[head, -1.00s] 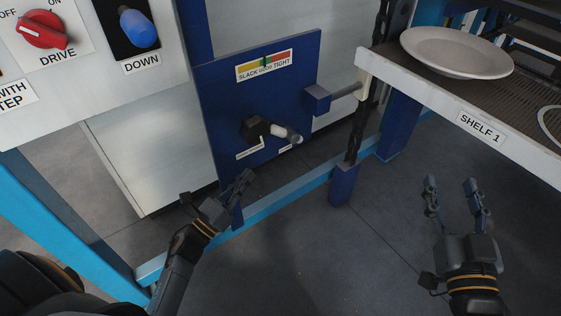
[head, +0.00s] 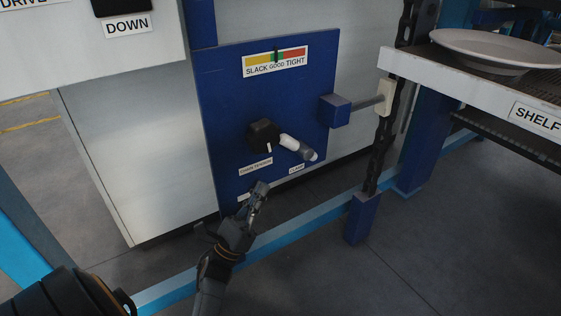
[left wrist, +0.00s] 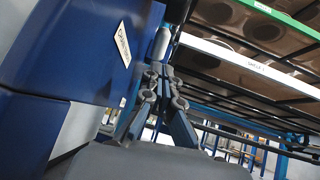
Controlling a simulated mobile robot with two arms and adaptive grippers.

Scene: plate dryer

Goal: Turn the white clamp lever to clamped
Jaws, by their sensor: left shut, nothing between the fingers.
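The white clamp lever (head: 289,141) sticks out from the blue panel (head: 230,100) in the head view, with a grey end (head: 308,154) pointing right and slightly down. A small label (head: 296,169) is below it. My left gripper (head: 261,187) is shut and empty, below and a little left of the lever, apart from it. In the left wrist view, the shut fingers (left wrist: 160,72) show just below a whitish cylinder (left wrist: 161,43) that looks like the lever. My right gripper is out of view.
A black knob (head: 263,135) sits just left of the lever. A slack/tight gauge (head: 276,61) is above, its needle near the middle. A blue block with a rod (head: 335,110), a chain (head: 382,150) and a shelf with a plate (head: 490,48) stand to the right. A blue floor beam (head: 290,237) runs below.

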